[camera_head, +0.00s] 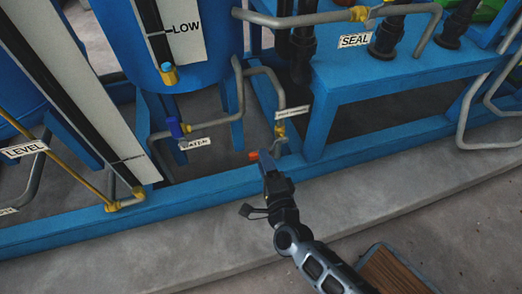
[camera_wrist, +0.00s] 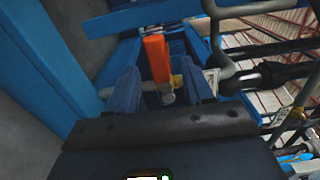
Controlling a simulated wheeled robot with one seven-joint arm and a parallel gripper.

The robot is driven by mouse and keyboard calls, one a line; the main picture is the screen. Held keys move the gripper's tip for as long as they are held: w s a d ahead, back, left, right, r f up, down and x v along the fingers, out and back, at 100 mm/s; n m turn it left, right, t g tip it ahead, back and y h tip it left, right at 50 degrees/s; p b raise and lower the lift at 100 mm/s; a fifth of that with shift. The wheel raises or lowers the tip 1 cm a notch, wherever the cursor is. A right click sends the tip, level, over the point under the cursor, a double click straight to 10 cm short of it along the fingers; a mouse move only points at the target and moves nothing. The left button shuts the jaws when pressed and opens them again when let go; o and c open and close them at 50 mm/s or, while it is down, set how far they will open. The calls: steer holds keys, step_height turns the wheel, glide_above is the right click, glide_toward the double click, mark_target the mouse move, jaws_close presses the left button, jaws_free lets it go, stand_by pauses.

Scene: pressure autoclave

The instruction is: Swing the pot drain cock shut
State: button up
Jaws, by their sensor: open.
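The drain cock has an orange lever (camera_head: 254,156), low behind the blue frame rail, just beyond the tip of my gripper (camera_head: 267,163). In the wrist view the orange lever (camera_wrist: 156,58) stands upright between and beyond the blue fingertips of my gripper (camera_wrist: 160,84). The fingers are apart, and I see no clear contact with the lever. A brass fitting (camera_head: 280,130) sits on the grey pipe under a small white tag (camera_head: 292,111), whose text is too small to read. The lever's pivot is partly hidden by my gripper in the head view.
A blue-handled valve (camera_head: 177,128) with a WATER tag is to the left. A blue rail (camera_head: 215,184) runs along the frame's base, near my gripper. A blue bench (camera_head: 395,85) stands at the right. The concrete floor in front is mostly clear.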

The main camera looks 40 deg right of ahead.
steer(key=shift+v, duration=1.25)
steer(key=s+a+r+n+y, duration=0.2)
steer(key=s+r+n, duration=0.1)
steer(key=s+n, duration=0.3)
steer(key=s+a+r+n+y, duration=0.1)
steer(key=s+a+r+n, duration=0.15)
steer(key=s, duration=0.55)
steer(key=s+r+n+g+y, duration=0.2)
steer(key=s+r+n+y, duration=0.2)
steer(key=s+r+n, duration=1.1)
step_height(320, 180, up, 27)
steer(key=p, duration=2.7)
steer(key=shift+w+m, duration=0.35)
steer(key=shift+w, duration=0.05)
